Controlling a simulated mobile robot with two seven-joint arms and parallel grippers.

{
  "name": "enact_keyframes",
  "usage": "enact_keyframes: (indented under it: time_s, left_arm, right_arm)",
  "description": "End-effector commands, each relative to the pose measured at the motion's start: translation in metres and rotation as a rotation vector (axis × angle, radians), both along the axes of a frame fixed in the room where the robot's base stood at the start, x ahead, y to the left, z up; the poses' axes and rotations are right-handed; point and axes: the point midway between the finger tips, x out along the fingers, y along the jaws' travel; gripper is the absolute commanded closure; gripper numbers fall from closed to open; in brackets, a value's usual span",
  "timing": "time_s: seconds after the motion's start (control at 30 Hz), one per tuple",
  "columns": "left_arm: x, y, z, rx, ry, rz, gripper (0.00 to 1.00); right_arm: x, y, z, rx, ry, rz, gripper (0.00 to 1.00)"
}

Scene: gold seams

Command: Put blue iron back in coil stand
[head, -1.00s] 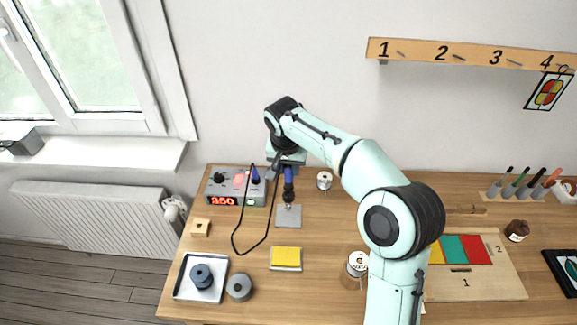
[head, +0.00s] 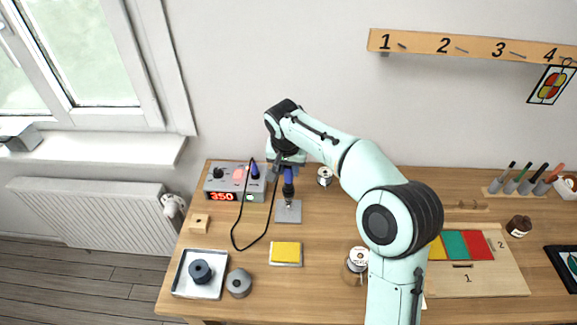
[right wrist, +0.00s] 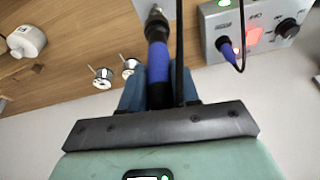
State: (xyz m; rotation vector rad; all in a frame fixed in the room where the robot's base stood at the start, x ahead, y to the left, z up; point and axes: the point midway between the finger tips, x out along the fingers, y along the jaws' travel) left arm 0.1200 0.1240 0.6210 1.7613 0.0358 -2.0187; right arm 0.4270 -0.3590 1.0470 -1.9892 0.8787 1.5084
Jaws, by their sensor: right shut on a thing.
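The blue iron (head: 288,187) is upright in my right gripper (head: 288,168), tip pointing down. In the right wrist view its blue handle (right wrist: 158,62) sits between the fingers of my right gripper (right wrist: 160,95). The coil stand has a square grey base plate (head: 289,214) on the table. The iron's lower end is at the stand's coil, directly over the plate. The tip is hidden, and I cannot tell how deep it sits. My left gripper is out of view.
The soldering station (head: 233,183), its display reading 350, stands left of the stand. A black cord (head: 236,222) loops over the table. A yellow sponge (head: 286,252) lies in front, and a solder spool (head: 324,177) stands to the right. A metal tray (head: 200,283) is front left.

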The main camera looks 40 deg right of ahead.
Motion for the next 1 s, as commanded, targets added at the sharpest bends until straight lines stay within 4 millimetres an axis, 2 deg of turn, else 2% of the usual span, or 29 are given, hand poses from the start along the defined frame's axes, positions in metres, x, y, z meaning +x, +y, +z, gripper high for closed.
enact_keyframes:
  time_s: [0.5, 0.53, 0.6, 0.8, 0.83, 0.9, 1.0]
  left_arm:
    - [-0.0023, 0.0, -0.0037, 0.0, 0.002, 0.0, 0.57]
    - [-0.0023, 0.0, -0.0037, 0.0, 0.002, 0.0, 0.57]
    - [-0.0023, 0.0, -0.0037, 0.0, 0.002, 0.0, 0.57]
    - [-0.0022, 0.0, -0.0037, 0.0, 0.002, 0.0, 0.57]
    - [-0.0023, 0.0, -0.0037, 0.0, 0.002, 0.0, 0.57]
    - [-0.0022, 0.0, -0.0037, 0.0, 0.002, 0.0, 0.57]
    - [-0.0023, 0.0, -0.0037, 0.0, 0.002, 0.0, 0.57]
  right_arm:
    - [0.0, 0.0001, -0.0064, 0.0, 0.0, 0.0, 1.0]
    - [-0.0001, 0.0001, -0.0064, 0.001, 0.001, 0.0, 0.6]
    - [0.0, 0.0001, -0.0065, 0.001, 0.001, 0.0, 0.4]
    - [0.0, 0.0, -0.0062, 0.0, 0.0, 0.0, 0.4]
    - [-0.0001, 0.0, -0.0065, 0.0, 0.001, 0.0, 0.33]
    - [0.0, -0.0001, -0.0064, 0.0, 0.001, 0.0, 0.14]
    - [0.0, 0.0, -0.0063, 0.0, 0.0, 0.0, 0.14]
